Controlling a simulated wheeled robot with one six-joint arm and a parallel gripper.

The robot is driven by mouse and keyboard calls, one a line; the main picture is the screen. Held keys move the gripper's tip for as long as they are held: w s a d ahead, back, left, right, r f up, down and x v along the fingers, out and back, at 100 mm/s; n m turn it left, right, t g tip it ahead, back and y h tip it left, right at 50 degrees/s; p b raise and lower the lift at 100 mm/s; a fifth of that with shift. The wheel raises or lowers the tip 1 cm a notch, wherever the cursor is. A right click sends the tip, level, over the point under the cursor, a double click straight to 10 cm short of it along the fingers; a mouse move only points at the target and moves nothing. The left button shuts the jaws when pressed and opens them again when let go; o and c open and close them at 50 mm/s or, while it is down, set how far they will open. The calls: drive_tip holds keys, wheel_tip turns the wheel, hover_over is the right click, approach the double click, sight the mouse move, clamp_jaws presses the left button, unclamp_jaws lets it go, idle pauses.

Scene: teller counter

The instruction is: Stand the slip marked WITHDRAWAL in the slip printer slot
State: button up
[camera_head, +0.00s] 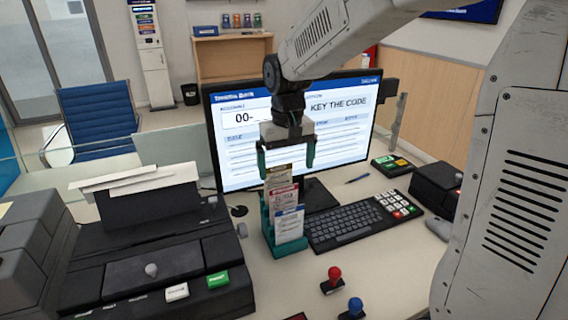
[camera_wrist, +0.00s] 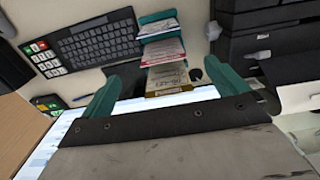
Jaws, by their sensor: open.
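A teal slip holder (camera_head: 268,238) stands on the counter in front of the monitor. It holds a yellow-edged slip (camera_head: 279,172) at the back, a red-banded slip (camera_head: 283,192) in the middle and a blue-banded slip (camera_head: 290,222) at the front. The same yellow-edged (camera_wrist: 168,80), red-banded (camera_wrist: 163,50) and blue-banded (camera_wrist: 158,25) slips show in the wrist view. I cannot read which is WITHDRAWAL. My gripper (camera_head: 287,163) is open and empty, with its teal fingers close above the holder near the yellow-edged slip. A black printer-like machine (camera_head: 150,270) stands at left; its slot is unclear.
A keyboard (camera_head: 345,224) and keypad (camera_head: 398,205) lie right of the holder. The monitor (camera_head: 345,120) is close behind my gripper. A red stamp (camera_head: 333,278) and a blue stamp (camera_head: 354,307) stand in front. White papers (camera_head: 140,178) top the left machine.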

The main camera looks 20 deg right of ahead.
sight(284, 189)
drive_tip(key=shift+w+a+f, duration=0.1)
drive_tip(key=shift+w+f, duration=0.55)
wheel_tip(284, 189, down, 8)
drive_tip(key=shift+r, duration=0.25)
drive_tip(key=c, duration=1)
drive_tip(key=o, duration=0.4)
drive_tip(key=shift+c, duration=1.5)
wheel_tip(284, 189, up, 12)
drive_tip(key=shift+f, duration=0.2)
